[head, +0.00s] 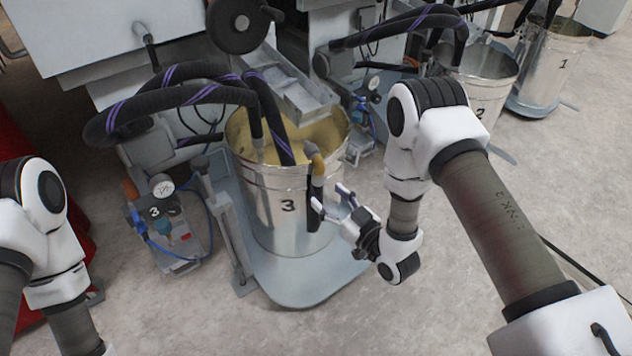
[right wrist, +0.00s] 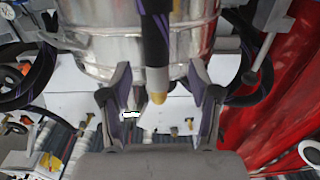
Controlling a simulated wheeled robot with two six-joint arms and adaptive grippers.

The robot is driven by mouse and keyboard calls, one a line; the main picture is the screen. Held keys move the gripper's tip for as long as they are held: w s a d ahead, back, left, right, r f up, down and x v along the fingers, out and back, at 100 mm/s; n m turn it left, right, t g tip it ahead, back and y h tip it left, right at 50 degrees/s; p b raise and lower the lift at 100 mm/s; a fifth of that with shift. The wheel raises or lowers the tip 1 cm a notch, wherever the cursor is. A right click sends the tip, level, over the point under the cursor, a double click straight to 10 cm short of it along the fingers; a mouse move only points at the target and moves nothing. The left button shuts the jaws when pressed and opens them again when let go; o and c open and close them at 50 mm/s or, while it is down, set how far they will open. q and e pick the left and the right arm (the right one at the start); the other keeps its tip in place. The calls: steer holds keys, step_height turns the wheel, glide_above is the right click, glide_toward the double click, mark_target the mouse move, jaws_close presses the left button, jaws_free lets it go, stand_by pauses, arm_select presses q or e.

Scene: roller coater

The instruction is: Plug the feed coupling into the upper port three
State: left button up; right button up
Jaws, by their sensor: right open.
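A dark hose end with a pale collar and yellowish tip (head: 312,152), apparently the feed coupling, stands at the front of the metal bucket marked 3 (head: 270,213). In the right wrist view the same tip (right wrist: 157,97) shows between the fingers, with space on both sides. My right gripper (head: 329,197) is open around or just in front of this hose; its exact depth is unclear. My left arm shows at the lower left, but its gripper is out of view. I cannot make out for certain which fitting is upper port three.
Black hoses with purple stripes (head: 190,97) arch into bucket 3. A unit with a gauge and a 3 label (head: 165,212) stands left of it. The bucket stands on a grey base plate (head: 300,287). Buckets 2 (head: 485,85) and 1 (head: 553,65) are behind, right. Floor in front is clear.

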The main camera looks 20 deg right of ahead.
mark_target(322, 189)
steer(key=x, duration=0.1)
steer(key=b+x, duration=0.2)
steer(key=x, duration=0.1)
steer(key=shift+w+d+f, duration=0.1)
steer(key=shift+w+f, duration=0.1)
steer(key=shift+f, duration=0.15)
steer(key=shift+w+r, duration=0.1)
jaws_close()
steer(key=shift+r, duration=0.15)
